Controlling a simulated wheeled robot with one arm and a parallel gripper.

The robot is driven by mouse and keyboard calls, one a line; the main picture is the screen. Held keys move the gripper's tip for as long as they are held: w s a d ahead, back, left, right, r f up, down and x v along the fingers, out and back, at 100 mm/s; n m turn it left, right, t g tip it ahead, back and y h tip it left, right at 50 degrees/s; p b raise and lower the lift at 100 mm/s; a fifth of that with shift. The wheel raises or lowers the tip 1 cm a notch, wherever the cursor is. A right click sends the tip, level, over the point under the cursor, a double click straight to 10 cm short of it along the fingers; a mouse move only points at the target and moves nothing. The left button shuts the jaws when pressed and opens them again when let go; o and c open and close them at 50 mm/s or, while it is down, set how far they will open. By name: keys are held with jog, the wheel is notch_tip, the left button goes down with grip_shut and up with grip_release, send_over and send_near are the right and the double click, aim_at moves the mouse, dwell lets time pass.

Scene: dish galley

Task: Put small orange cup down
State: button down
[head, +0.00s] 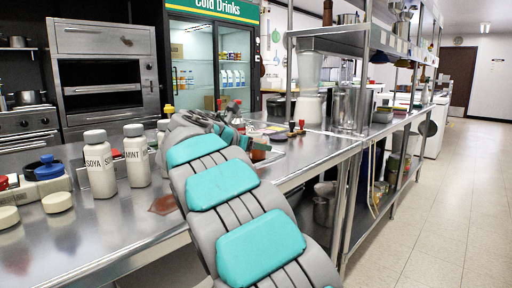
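My grey and teal arm reaches from the lower right over the steel counter (118,228) in the head view. Its far end is bent low over the counter, behind the bottles. My gripper's fingers are not clearly visible there, and I cannot see whether they hold anything.
White SOYA (100,165) and MINT (137,156) bottles stand left of my arm. Pale round lids (57,202) and a blue-topped container (50,172) are at the far left. A blender (309,88) stands farther back. The front counter has bare steel.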

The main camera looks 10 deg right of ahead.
grip_release()
dwell(0.3)
jog(key=v, duration=1.2)
